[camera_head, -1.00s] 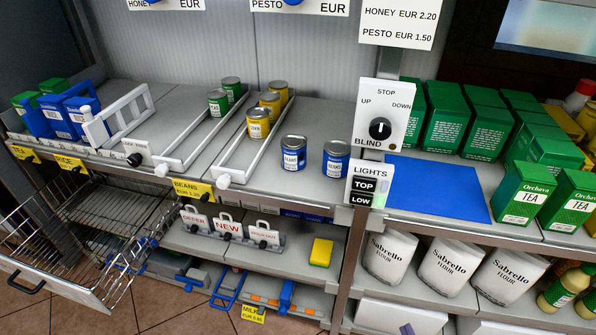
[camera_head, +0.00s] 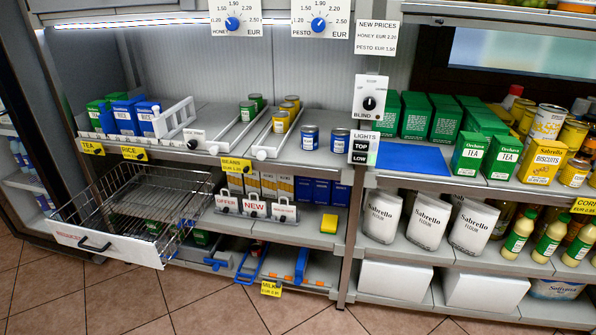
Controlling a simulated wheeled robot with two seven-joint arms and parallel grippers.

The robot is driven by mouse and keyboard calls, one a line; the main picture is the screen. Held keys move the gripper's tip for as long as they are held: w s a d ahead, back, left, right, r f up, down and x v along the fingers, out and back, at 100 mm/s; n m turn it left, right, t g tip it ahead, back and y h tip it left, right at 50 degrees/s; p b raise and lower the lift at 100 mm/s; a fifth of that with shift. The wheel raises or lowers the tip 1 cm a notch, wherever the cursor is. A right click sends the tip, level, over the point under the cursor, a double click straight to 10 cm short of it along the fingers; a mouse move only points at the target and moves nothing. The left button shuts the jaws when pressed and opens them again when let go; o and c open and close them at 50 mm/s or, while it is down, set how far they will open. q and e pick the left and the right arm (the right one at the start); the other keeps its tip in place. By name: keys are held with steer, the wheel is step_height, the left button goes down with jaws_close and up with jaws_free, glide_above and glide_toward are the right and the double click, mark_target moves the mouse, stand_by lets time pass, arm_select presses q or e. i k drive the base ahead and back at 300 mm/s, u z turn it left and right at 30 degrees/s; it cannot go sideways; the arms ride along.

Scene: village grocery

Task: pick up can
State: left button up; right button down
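Several cans stand upright on the upper shelf in the head view. Two blue cans stand side by side at its right: the left blue can (camera_head: 310,138) and the right blue can (camera_head: 340,140). A yellow can (camera_head: 281,122) stands at the front of a white-railed lane, with more yellow cans (camera_head: 291,105) behind it. Green cans (camera_head: 249,110) stand in the lane to the left. Neither of my grippers is in view, and nothing hides the front cans.
A wire basket drawer (camera_head: 150,205) is pulled out at lower left. The control panel (camera_head: 368,105) stands right of the cans. A bare blue mat (camera_head: 412,157) lies beside green tea boxes (camera_head: 471,152). Flour bags (camera_head: 422,220) fill the shelf below. Tiled floor (camera_head: 220,305) is clear in front.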

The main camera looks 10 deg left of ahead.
mark_target(309, 133)
steer(key=u, duration=0.75)
steer(key=i, duration=1.5)
steer(key=z, duration=0.75)
